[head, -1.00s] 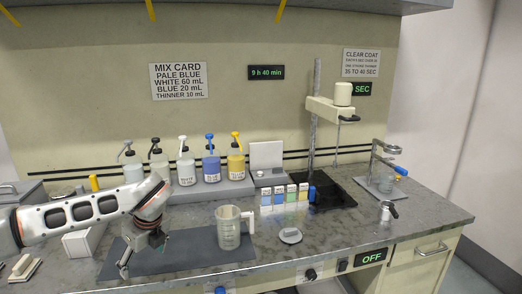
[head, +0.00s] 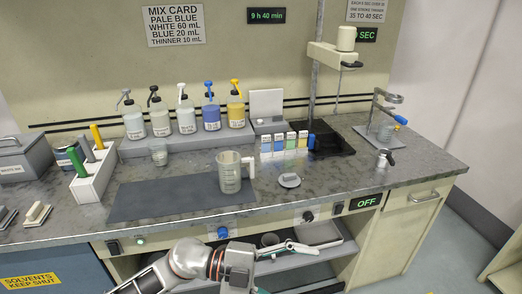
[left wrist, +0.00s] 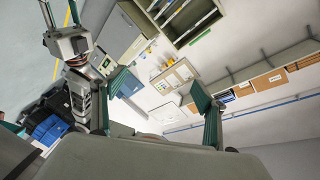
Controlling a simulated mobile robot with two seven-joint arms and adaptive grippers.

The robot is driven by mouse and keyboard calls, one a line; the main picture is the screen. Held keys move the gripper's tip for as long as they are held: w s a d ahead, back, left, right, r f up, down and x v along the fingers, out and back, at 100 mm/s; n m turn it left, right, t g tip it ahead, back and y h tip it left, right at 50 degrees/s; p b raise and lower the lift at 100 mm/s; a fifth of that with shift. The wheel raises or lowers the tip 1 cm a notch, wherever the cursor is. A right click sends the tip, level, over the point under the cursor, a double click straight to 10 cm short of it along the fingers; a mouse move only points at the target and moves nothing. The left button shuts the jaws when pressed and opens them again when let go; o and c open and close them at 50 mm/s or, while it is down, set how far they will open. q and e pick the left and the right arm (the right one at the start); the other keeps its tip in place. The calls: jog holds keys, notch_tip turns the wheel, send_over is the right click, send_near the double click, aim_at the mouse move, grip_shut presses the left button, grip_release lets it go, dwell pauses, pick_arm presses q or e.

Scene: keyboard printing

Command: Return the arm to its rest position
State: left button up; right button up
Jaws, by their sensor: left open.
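My left arm now enters the head view at the bottom edge, with its wrist in front of the bench's lower shelf. Part of my left gripper (head: 290,248) shows there, away from the benchtop. The left wrist view shows the gripper (left wrist: 160,84) with its two green fingers wide apart and nothing between them. That view looks out into the room, with part of my own body at its left.
A clear measuring jug (head: 230,178) stands at the edge of a dark mat (head: 150,199). Several pump bottles (head: 186,117) stand on a grey riser behind. A white rack (head: 93,180) with colored-handled tools is at left. The bench's front edge and open shelf are close to my arm.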

pick_arm(q)
jog(key=w+a+f+n+t+y, duration=0.3)
jog(key=w+a+n+t, duration=0.1)
jog(key=a+n+t, duration=0.4)
jog(key=w+a+f+n+t+y, duration=0.3)
jog(key=w+a+n+t, duration=0.25)
jog(key=n+t, duration=0.5)
jog(key=s+a+f+n+g+y, duration=0.3)
jog(key=s+a+f, duration=0.5)
jog(key=f, duration=0.3)
jog(key=s+a+f+n+g+y, duration=0.3)
jog(key=s+a+f+y, duration=0.3)
jog(key=f, duration=0.6)
jog(key=s+a+n, duration=0.1)
jog(key=s+a, duration=0.1)
jog(key=a, duration=0.1)
jog(key=shift+s+a, duration=0.2)
jog(key=shift+a, duration=0.1)
jog(key=shift+f+n, duration=0.1)
jog(key=shift+n, duration=0.15)
